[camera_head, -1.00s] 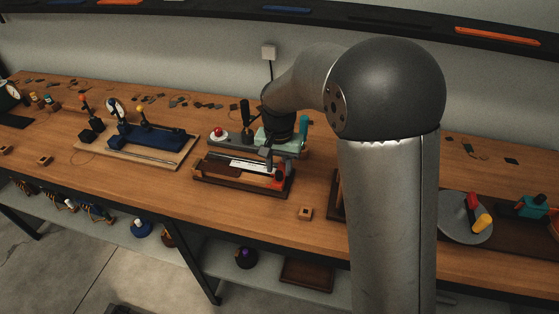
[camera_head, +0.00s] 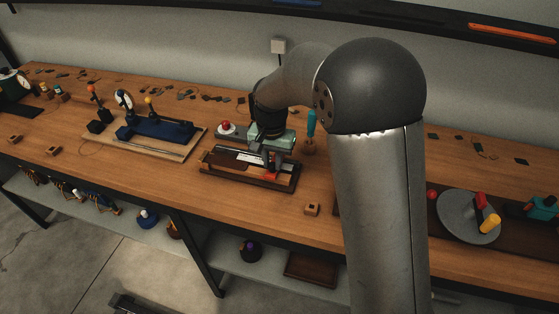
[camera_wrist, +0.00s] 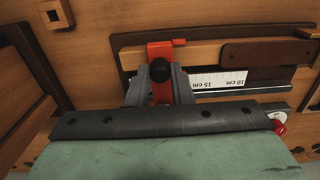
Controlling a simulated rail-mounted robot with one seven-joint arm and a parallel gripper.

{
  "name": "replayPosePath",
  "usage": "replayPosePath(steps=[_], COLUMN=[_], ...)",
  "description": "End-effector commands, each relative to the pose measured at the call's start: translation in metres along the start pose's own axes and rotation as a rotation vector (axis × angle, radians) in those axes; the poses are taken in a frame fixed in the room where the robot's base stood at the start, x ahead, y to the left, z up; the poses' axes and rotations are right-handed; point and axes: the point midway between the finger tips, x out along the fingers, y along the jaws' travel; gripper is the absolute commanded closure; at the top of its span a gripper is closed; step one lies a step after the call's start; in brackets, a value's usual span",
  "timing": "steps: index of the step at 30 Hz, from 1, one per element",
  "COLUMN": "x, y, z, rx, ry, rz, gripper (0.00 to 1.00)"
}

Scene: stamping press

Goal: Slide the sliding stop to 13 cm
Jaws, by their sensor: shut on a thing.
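The red sliding stop (camera_wrist: 159,51) with a round black knob sits on its rail in the wrist view. My gripper (camera_wrist: 159,80) is shut on it, with one grey finger on each side. The white scale (camera_wrist: 216,80) reads upside down, with "15 cm" nearer the stop and "10 cm" farther right. The stop stands left of the 15 cm label; the scale beside it is partly hidden by a finger. In the head view, the stop (camera_head: 270,177) shows red below my gripper (camera_head: 272,158), toward the right end of the brown fixture (camera_head: 222,172).
A wooden block (camera_wrist: 57,14) lies on the bench near the fixture. A blue device on a board (camera_head: 150,135) stands left. A teal-handled tool (camera_head: 311,122) stands upright close to the right of my gripper. A grey disc (camera_head: 455,222) lies far right.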

Motion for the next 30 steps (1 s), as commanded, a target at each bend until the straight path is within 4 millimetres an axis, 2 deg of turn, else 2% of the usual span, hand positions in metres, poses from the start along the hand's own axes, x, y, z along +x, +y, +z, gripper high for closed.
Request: replayPosePath(steps=[1,26,27,30], x=[-0.005,-0.005,-0.005,-0.004], y=[-0.005,-0.059,-0.060,-0.059], z=[-0.002,-0.003,-0.003,-0.002], rx=[-0.002,0.001,0.001,0.001], ry=[0.008,0.009,0.009,0.008], rz=[-0.006,-0.007,-0.007,-0.006], gripper=[1.00,1.00,0.78,0.55])
